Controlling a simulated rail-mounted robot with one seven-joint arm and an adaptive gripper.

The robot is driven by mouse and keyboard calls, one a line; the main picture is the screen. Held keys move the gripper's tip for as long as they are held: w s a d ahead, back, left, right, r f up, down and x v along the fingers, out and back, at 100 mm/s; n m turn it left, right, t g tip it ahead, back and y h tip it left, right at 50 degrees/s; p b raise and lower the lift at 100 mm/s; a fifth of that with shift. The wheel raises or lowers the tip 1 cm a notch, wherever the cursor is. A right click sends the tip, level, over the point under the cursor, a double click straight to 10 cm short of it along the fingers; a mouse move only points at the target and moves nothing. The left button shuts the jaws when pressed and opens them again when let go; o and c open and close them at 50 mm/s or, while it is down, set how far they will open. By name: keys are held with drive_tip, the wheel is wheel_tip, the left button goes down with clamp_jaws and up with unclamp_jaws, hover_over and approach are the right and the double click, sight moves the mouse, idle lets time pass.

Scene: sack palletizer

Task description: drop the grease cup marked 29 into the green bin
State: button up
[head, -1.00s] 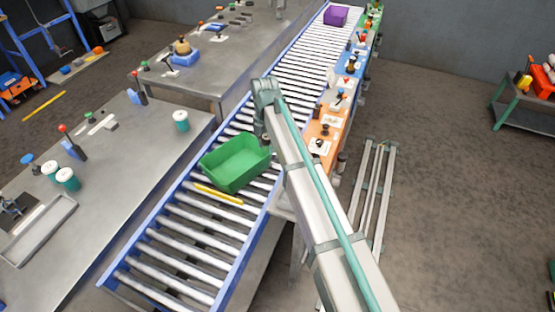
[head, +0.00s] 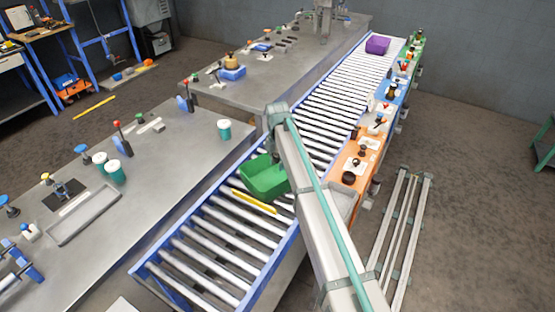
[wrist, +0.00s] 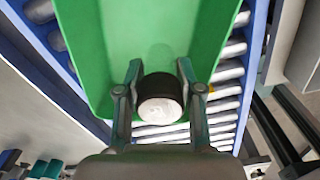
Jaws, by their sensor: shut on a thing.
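The green bin (head: 262,178) sits on the roller conveyor in the head view, partly covered by my arm. It fills the upper middle of the wrist view (wrist: 85,30). My gripper (wrist: 160,70) is shut on a short dark round cup with a pale speckled end (wrist: 160,109), held between both fingers. In the wrist view the cup overlaps the bin's near end; its height above the bin is hard to tell. No number is readable on it. In the head view my arm hides the gripper and the cup.
A yellow bar (head: 254,201) lies on the rollers beside the bin. White-topped teal cups (head: 224,130) stand on the left grey table (head: 170,165). An orange panel (head: 345,185) with small parts lines the conveyor's right side. A purple box (head: 377,45) sits at the far end.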

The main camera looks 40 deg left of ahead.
drive_tip(key=shift+f, duration=0.95)
drive_tip(key=o, duration=1.2)
drive_tip(key=shift+o, duration=0.2)
wheel_tip(320, 180, up, 12)
drive_tip(key=shift+r, duration=0.1)
